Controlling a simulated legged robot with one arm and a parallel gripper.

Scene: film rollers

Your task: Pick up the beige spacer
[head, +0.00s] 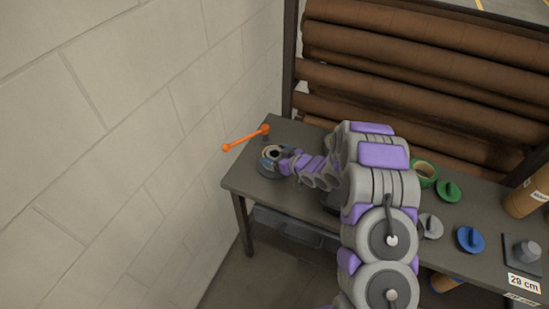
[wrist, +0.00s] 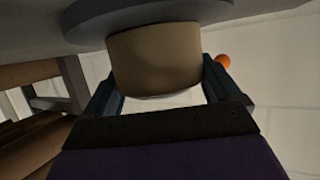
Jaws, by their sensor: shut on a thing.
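The beige spacer (wrist: 155,58) is a short, wide cylinder in the wrist view, in shadow, between the two fingers of my gripper (wrist: 158,82). My gripper is shut on it. A wide grey disc (wrist: 100,14) meets the spacer's upper end in this view; I cannot tell whether they are joined. In the head view my gripper (head: 274,157) is at the left end of the table, around a small round piece with a dark centre. My fingers partly hide that piece.
An orange rod with ball ends (head: 246,138) is close behind my gripper, near the white wall (head: 130,120). Green tape (head: 424,172), a green disc (head: 449,191), a grey disc (head: 430,227) and a blue disc (head: 470,239) lie on the dark table (head: 245,182). Brown rolls (head: 400,75) are racked behind.

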